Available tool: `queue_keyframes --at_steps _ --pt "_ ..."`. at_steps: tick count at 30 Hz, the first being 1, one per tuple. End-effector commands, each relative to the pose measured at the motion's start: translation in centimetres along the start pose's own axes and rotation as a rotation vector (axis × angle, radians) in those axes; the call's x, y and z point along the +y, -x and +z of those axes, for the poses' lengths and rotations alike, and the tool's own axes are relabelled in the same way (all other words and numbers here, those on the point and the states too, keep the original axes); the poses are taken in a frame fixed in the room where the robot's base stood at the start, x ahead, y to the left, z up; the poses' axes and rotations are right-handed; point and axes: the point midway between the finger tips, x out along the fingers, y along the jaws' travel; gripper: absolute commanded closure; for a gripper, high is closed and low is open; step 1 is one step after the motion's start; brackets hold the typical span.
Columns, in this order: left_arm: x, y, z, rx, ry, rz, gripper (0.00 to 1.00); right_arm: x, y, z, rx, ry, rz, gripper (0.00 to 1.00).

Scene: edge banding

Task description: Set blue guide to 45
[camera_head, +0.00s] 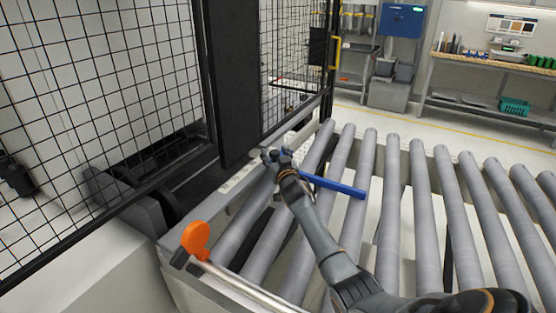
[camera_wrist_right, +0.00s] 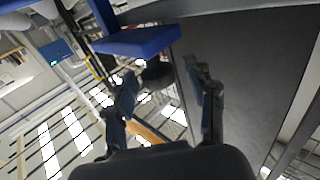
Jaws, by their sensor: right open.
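The blue guide (camera_head: 335,186) is a long blue bar lying across the rollers, reaching right from beside my right gripper. My right gripper (camera_head: 276,155) is at the bar's left end, near the roller frame's edge beside the dark panel. In the right wrist view the fingers (camera_wrist_right: 165,88) are spread apart. The blue guide (camera_wrist_right: 142,42) shows just beyond them, with a dark round knob (camera_wrist_right: 157,72) between the fingertips. I cannot tell whether a finger touches the knob. No scale reading can be made out. My left gripper is not in view.
Grey conveyor rollers (camera_head: 394,210) fill the right side. A black mesh fence (camera_head: 95,90) and a dark panel (camera_head: 235,85) stand at the left. An orange knob (camera_head: 195,241) on a metal bar is at the front. A workbench (camera_head: 490,63) is at the back right.

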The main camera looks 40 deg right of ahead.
Motion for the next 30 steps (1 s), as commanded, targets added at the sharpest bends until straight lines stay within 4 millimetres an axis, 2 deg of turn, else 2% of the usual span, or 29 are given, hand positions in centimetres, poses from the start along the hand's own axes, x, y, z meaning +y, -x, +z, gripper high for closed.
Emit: queue_keyframes --at_steps 9,15,30 --pt "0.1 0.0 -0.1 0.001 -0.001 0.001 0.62 0.0 4.2 0.1 -0.002 0.0 -0.001 0.45" --pt "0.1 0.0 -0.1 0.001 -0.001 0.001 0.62 0.1 6.1 0.1 -0.002 -0.001 0.0 0.45" --pt "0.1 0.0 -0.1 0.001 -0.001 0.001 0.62 0.1 6.6 0.1 -0.002 -0.001 0.0 0.45"
